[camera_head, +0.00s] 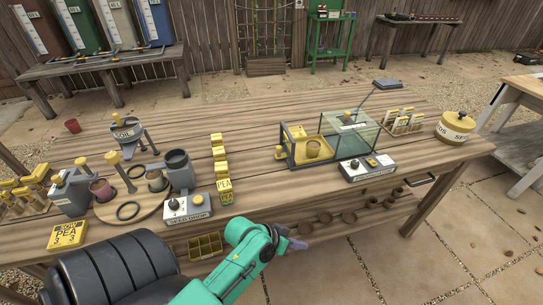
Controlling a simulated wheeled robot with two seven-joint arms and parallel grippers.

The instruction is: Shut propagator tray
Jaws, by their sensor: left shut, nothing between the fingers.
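The propagator (352,137) is a clear glass box with a small yellow knob on top, standing on the right half of the wooden table. A grey control box (367,168) with a dark knob and a label stands in front of the glass. My left gripper (298,244) is shut and empty, in front of the table's near edge, below and apart from the tray. My right gripper is out of view.
Yellow PEA boxes (224,190) and a seed-sorting control box (187,208) stand left of the tray. A yellow tin (455,127) and a seed packet rack (403,121) stand at right. Small brown pots (348,217) sit on the lower shelf. Table between PEA boxes and tray is clear.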

